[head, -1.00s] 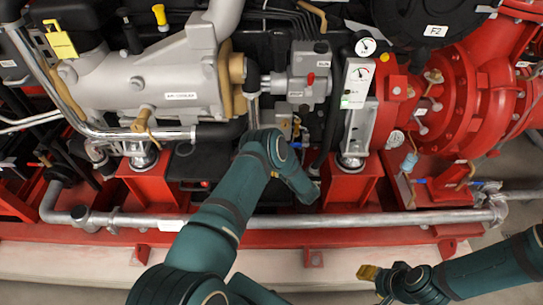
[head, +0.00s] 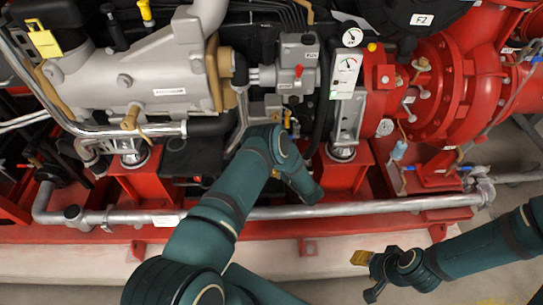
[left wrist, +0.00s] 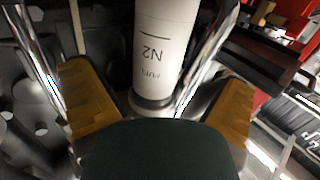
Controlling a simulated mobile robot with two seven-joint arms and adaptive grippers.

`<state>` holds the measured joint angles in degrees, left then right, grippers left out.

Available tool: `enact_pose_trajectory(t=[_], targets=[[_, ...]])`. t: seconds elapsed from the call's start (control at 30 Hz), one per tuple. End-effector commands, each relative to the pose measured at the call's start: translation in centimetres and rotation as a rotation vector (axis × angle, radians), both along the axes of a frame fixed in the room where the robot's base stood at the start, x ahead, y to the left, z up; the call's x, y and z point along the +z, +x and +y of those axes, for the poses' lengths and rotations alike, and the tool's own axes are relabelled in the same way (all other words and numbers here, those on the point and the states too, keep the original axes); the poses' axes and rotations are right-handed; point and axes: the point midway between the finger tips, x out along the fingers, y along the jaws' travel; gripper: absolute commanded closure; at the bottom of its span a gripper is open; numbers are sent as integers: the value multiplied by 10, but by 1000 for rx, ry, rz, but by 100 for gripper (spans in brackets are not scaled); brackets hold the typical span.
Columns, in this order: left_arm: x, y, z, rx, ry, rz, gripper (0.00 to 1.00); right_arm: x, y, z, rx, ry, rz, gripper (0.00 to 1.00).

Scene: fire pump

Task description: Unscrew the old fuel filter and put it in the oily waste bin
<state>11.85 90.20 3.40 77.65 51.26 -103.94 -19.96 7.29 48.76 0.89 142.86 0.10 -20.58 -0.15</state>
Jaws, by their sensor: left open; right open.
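A white cylinder (left wrist: 160,45) with upside-down dark lettering reading "N2" and "FUEL" fills the upper middle of the left wrist view; I take it for the fuel filter. My left gripper (left wrist: 158,98) is open, with one ochre-padded finger on each side of the cylinder's near end. I cannot tell whether either pad touches it. In the head view the left hand is hidden behind its own teal arm, and I cannot make out the filter there. My right gripper (head: 366,272) is open and empty at the lower right. No oily waste bin is visible.
A grey engine block (head: 150,75) and a red pump casing (head: 440,95) stand behind. A gauge panel (head: 345,75) is right of the left arm. A long metal pipe (head: 360,209) runs along the red base frame. The pale floor strip in front looks clear.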

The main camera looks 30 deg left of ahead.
Motion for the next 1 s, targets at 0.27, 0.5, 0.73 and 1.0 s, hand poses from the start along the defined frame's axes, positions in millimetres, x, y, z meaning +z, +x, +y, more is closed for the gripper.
enact_pose_trajectory(t=[0.27, 0.5, 0.73, 1.0], targets=[[0, -3, -6, 0, 1, 0, 0, 1, 0, 0, 0, 0, 0, 53], [0, -3, -4, -7, 4, -1, 0, 1, 0, 0, 0, 0, 0, 53], [5, -5, 24, -187, 71, -7, 0, 7, -2, 0, 0, 1, 4, 53], [4, -32, 49, -570, 102, 0, 0, 16, -5, 1, 2, 3, 11, 53]])
